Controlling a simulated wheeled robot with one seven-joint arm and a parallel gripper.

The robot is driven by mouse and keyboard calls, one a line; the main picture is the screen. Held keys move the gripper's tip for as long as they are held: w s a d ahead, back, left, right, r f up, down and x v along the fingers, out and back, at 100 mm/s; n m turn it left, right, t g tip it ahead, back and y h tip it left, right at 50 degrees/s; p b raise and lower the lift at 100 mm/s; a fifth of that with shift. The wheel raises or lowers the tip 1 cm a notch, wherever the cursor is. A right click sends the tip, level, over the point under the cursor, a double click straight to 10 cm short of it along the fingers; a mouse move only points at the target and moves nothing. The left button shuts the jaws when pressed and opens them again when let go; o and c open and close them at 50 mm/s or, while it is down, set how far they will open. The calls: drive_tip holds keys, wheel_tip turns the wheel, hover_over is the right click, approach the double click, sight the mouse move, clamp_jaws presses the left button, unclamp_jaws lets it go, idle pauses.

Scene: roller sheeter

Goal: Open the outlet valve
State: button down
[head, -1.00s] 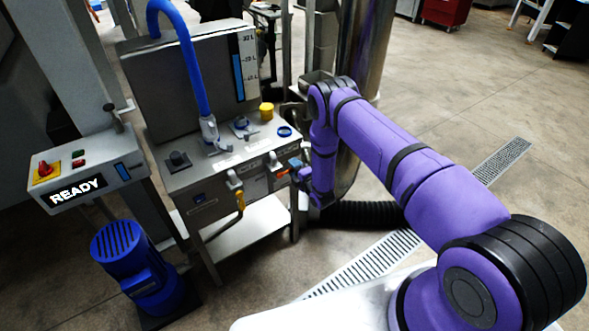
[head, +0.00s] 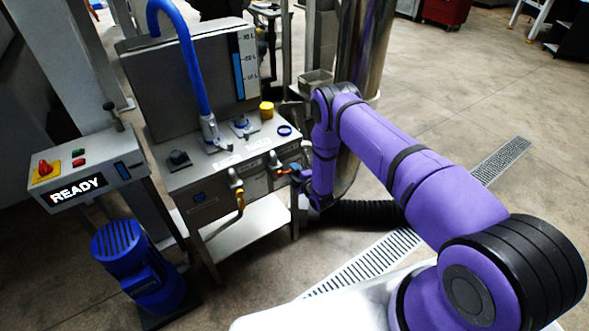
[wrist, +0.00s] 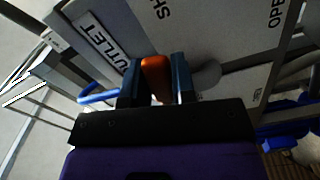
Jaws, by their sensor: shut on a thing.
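The outlet valve's orange handle (wrist: 156,78) sits between the two dark fingers of my gripper (wrist: 158,85) in the wrist view, and the gripper is shut on it. Behind it is a grey panel (wrist: 225,60) with a partly covered "OUTLET" label (wrist: 103,38) at the left and cut-off lettering that begins "SH" and "OPE". In the head view the orange handle (head: 284,172) shows small at the front right of the steel machine, with my gripper (head: 293,174) at it. The fingers are too small there to make out.
The steel machine (head: 215,150) has a blue hose (head: 190,65) and a second valve with a yellow pipe (head: 239,197) left of the handle. A control box reading READY (head: 77,190) and a blue motor (head: 135,265) stand at left. A black corrugated hose (head: 365,212) runs behind my arm.

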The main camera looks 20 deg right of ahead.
drive_tip(key=s+a+f+m, duration=0.2)
drive_tip(key=a+f+m, duration=0.3)
drive_tip(key=m, duration=1)
drive_tip(key=shift+a+f, duration=0.15)
drive_tip(key=shift+a, duration=0.45)
drive_tip(key=shift+s+a, duration=0.1)
drive_tip(key=c, duration=0.9)
unclamp_jaws()
drive_tip(key=shift+c, duration=0.2)
drive_tip(key=v, duration=1)
drive_tip(key=shift+s, duration=0.35)
